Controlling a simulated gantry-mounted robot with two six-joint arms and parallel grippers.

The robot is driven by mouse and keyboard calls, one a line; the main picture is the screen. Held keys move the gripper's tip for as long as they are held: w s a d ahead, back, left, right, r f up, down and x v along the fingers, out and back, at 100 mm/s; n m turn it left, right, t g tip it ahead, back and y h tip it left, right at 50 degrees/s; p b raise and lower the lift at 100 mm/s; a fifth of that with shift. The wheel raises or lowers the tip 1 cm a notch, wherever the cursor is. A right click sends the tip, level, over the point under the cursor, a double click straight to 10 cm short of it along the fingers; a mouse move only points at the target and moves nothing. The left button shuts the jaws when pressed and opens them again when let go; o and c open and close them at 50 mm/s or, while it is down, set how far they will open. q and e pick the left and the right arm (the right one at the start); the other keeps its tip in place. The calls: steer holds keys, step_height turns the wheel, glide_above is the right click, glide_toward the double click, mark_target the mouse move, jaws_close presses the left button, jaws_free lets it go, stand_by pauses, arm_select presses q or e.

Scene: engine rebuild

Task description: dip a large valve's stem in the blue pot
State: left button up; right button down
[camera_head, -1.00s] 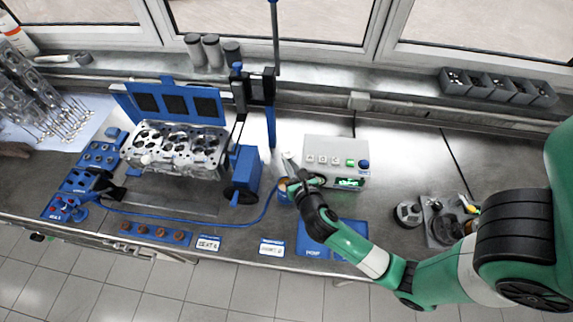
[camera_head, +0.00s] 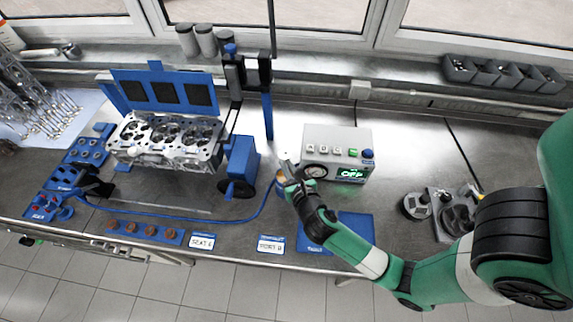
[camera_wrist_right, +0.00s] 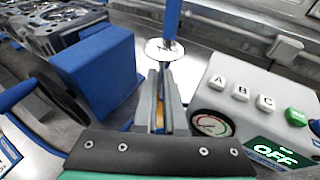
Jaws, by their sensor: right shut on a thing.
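My right gripper (camera_head: 290,172) is over the spot where the blue pot (camera_head: 280,186) stands, left of the grey control box. It is shut on a large valve (camera_wrist_right: 155,49), whose pale round head sticks out beyond the fingertips in the right wrist view. The gripper also shows there (camera_wrist_right: 160,95), its fingers close together. An orange-brown patch shows between the fingers, below the valve head. The fingers and wrist hide most of the pot and the valve's stem, so I cannot tell whether the stem is in the pot. My left gripper is not in view.
The grey control box (camera_head: 318,140) with buttons, a gauge and a display reading OFF stands close on the right. A blue block (camera_head: 242,160) and upright blue post (camera_head: 268,115) are on the left. The cylinder head (camera_head: 165,140) lies further left. A blue mat (camera_head: 355,228) is in front.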

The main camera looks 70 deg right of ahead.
steer(key=shift+r, duration=0.1)
stand_by(0.3)
steer(key=shift+p, duration=0.35)
steer(key=shift+f+b, duration=2.15)
steer(key=shift+f, duration=0.8)
stand_by(0.5)
stand_by(0.6)
step_height(320, 180, up, 8)
steer(key=p, duration=0.8)
steer(key=shift+f+p, duration=0.25)
steer(key=shift+p, duration=0.1)
